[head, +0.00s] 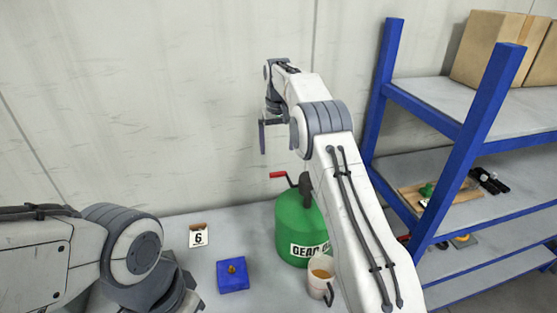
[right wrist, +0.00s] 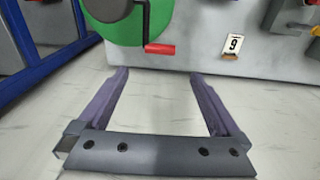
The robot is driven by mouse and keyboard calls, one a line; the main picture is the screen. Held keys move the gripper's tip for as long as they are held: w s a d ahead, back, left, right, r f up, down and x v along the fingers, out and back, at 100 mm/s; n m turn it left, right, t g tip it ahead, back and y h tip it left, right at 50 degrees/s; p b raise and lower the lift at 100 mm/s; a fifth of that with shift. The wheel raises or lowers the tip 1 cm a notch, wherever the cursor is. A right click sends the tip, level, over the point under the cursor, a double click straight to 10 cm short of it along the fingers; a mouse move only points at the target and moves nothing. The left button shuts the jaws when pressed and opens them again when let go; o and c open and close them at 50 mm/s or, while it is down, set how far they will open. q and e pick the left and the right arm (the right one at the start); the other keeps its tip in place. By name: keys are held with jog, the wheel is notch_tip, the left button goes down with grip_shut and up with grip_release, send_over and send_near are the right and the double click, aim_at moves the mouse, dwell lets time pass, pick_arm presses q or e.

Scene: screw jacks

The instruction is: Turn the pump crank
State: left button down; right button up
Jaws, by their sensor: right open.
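The green gear oil can (head: 294,228) stands on the grey bench, with a dark pump on its top. The pump crank's red handle (head: 278,174) points left from the pump; it also shows in the right wrist view (right wrist: 160,48), upside down, on a dark arm. My right gripper (head: 263,137) is open and empty, above and a little left of the crank. In the right wrist view its two fingers (right wrist: 158,73) are spread wide, with the handle beyond the tips, not touched. My right arm hides part of the can and pump. My left arm shows at lower left; its gripper is out of view.
A white mug (head: 320,277) with amber content stands before the can. A blue block (head: 233,277) with a small brass-coloured piece and a card marked 6 (head: 198,238) are to the left. A blue-framed shelf (head: 450,163) stands at right. A wall is behind the bench.

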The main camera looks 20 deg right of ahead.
jog(key=shift+g, duration=0.3)
notch_tip(320, 180, down, 10)
jog(key=p, duration=0.3)
jog(key=shift+s+r, duration=0.15)
jog(key=shift+r, duration=0.1)
pick_arm(q)
notch_tip(320, 180, up, 4)
jog(key=shift+r, duration=0.1)
pick_arm(e)
grip_shut()
pick_arm(q)
jog(key=shift+f, duration=0.4)
pick_arm(e)
jog(key=shift+f, duration=0.55)
